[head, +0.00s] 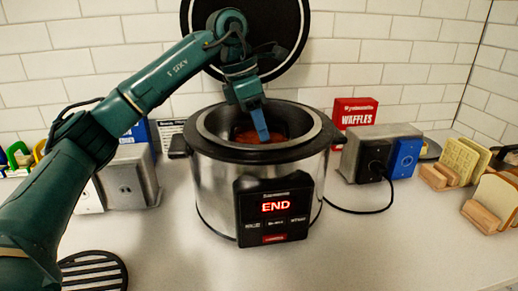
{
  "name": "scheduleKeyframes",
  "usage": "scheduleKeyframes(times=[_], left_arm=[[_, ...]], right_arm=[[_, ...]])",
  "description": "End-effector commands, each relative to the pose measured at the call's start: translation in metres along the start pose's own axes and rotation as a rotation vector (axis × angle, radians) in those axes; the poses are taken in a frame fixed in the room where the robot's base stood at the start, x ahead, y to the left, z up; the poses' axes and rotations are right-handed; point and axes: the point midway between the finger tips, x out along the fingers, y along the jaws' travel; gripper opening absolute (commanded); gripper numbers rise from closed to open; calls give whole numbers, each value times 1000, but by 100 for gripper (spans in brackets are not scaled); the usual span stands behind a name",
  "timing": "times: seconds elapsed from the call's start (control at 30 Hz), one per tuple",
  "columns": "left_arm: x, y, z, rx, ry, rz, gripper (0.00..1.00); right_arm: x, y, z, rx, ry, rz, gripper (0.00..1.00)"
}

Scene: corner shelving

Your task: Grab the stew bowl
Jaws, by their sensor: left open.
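The stew bowl (241,133) is dark, with reddish-orange stew in it. It sits low inside a large round steel cooker (213,190), and the cooker's rim and my gripper hide much of it. The cooker's front panel (274,209) reads "END" in red. My left gripper (262,136) points down through the cooker's open top, with its blue fingertips at the stew bowl. It is open, and whether it touches the bowl cannot be told. My right gripper is not in view.
The cooker's round dark lid (284,72) stands raised behind it. A red waffles box (355,112) and a grey appliance with a blue panel (405,158) are at right. Wooden holders with waffles (459,158) and bread (497,195) stand farther right. A striped black trivet (94,271) lies front left.

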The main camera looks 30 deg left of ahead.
Motion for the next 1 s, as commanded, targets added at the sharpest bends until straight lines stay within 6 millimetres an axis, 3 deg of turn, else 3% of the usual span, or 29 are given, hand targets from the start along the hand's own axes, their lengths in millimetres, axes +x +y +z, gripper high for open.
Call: scheduleKeyframes(times=[0.67,1.0], left_arm=[[4,0,-2,0,0,0,42],[4,0,-2,0,0,0,16]], right_arm=[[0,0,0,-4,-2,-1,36],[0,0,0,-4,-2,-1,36]])
